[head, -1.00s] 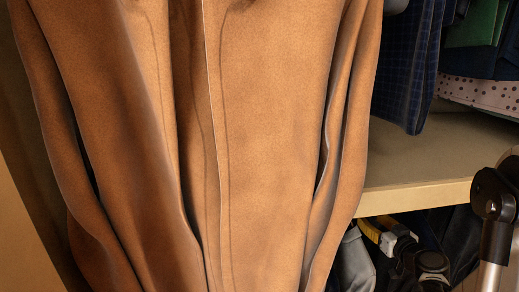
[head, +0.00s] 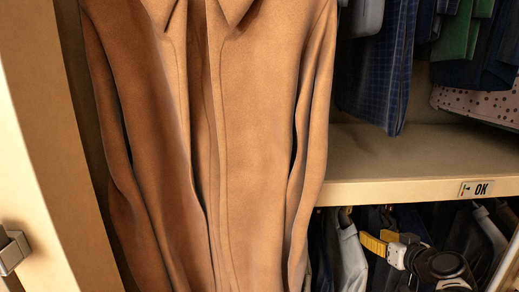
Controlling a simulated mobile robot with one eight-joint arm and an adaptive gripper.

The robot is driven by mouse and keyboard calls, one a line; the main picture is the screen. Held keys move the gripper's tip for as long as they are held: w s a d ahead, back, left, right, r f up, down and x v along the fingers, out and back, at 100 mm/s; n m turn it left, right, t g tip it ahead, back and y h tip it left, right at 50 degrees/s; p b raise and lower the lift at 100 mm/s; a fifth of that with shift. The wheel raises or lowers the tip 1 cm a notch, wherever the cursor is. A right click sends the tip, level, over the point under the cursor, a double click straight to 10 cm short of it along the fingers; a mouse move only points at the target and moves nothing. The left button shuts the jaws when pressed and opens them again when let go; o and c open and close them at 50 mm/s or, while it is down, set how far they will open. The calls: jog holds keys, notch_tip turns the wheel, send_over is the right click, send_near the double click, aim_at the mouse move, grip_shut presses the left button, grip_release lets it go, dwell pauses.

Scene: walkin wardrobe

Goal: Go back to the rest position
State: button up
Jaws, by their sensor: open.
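My gripper (head: 378,242), with yellow fingers and a white and black wrist behind it, shows small at the lower right of the head view. It is open, below the shelf edge and in front of hanging dark and grey clothes. I see nothing between the fingers. A tan coat (head: 262,130) hangs in the foreground, left of the gripper and apart from it in the picture. The rest of my arm is mostly out of frame.
A beige shelf (head: 400,160) with an OK label (head: 475,189) runs above the gripper. Blue checked garments (head: 375,80) hang over it. A grey garment (head: 348,262) hangs close left of the gripper. A pale panel with a handle (head: 12,252) stands at the left edge.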

jog(key=s+a+r+g, duration=0.2)
jog(key=s+a+g, duration=0.2)
jog(key=s+a, duration=0.6)
jog(key=s+a+f+m+g+h, duration=0.1)
jog(key=s+a+g+h, duration=0.1)
jog(key=s, duration=1.3)
jog(key=shift+s+a+g, duration=0.25)
jog(key=shift+a+g, duration=0.05)
jog(key=shift+a, duration=0.6)
